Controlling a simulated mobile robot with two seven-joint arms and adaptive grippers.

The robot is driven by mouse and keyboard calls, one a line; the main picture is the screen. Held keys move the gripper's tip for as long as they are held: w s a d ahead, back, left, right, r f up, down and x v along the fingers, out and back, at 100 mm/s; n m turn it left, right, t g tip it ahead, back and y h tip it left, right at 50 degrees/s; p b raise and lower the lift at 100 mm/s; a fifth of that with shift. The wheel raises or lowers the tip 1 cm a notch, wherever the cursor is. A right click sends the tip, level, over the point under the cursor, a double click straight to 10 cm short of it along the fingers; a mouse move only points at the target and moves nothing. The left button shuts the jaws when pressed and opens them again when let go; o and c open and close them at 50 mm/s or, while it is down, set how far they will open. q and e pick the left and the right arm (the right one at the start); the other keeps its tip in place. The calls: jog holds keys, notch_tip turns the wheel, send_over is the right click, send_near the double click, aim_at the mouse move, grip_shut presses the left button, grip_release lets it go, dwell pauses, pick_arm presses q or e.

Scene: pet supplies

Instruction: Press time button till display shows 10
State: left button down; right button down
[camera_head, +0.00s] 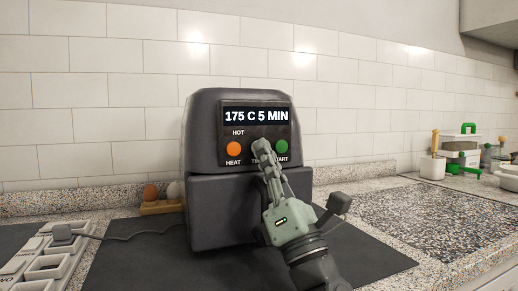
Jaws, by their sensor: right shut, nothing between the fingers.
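A dark grey appliance (215,130) stands on a dark mat in the middle of the head view. Its display (256,116) reads "175 C 5 MIN", with "HOT" below it. An orange button (234,149) labelled HEAT is at left and a green button (281,146) labelled START is at right. Between them, my right gripper (261,145) is shut and empty, its fingertips in front of the middle button. They cover that button and part of its label, which starts with "T". I cannot tell whether the tips touch it. My left gripper is not in view.
The dark mat (130,262) lies on a speckled counter. A power strip (50,262) with a plugged-in cord is at left. Eggs (151,192) sit in a wooden holder left of the appliance. White containers (432,167) stand at far right.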

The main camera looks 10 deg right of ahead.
jog(key=shift+w, duration=0.15)
dwell(0.5)
jog(key=shift+s+d, duration=0.1)
jog(key=shift+s, duration=0.7)
jog(key=shift+s+d+p, duration=0.25)
jog(key=shift+s+p, duration=0.1)
jog(key=shift+s, duration=0.9)
jog(key=shift+s+d+p, duration=0.25)
jog(key=shift+s+p, duration=0.05)
jog(key=shift+s, duration=0.95)
